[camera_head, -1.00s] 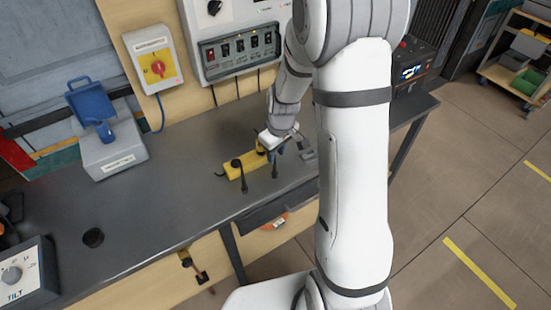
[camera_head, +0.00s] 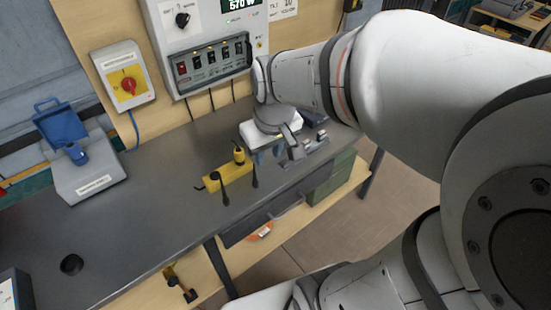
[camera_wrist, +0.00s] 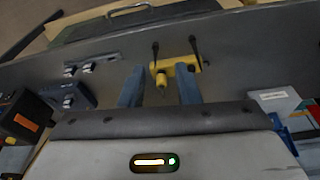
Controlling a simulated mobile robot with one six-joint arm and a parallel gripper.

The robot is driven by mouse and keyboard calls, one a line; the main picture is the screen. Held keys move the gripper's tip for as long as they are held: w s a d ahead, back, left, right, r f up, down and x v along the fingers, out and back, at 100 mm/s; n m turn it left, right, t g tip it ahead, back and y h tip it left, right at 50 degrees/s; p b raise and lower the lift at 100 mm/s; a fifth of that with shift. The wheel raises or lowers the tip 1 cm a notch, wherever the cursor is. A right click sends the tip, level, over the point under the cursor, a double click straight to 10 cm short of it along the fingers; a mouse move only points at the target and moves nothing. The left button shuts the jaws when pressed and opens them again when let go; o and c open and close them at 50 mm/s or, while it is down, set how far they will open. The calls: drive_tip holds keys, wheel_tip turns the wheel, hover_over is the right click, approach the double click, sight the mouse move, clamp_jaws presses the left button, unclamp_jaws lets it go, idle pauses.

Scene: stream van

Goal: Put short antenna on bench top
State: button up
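A yellow block (camera_head: 228,172) lies on the grey bench top (camera_head: 140,215). Two thin black antenna-like rods (camera_head: 224,190) (camera_head: 254,178) stand at it, and a small yellow-topped piece (camera_head: 239,156) is at its back edge. I cannot tell for sure which is the short antenna. The wrist view also shows the yellow block (camera_wrist: 182,67), the rods (camera_wrist: 155,55) (camera_wrist: 194,47) and the small piece (camera_wrist: 162,80). My gripper (camera_wrist: 160,86) is open; the small piece shows between its fingers, apart from them. In the head view my gripper (camera_head: 268,150) is just right of the block.
Grey metal fittings (camera_head: 305,145) sit close to the right of my gripper. A switch panel (camera_head: 212,62) and a yellow-red switch box (camera_head: 122,82) are on the back wall. A grey box with a blue holder (camera_head: 85,178) stands at left. The bench's middle left is clear, with a round hole (camera_head: 71,264).

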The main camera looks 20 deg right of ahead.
drive_tip(key=s+r+m, duration=0.1)
drive_tip(key=s+m, duration=0.1)
drive_tip(key=s, duration=0.5)
drive_tip(key=shift+d+r+t, duration=0.15)
drive_tip(key=shift+r+t, duration=0.15)
drive_tip(key=shift+t, duration=0.1)
idle(0.7)
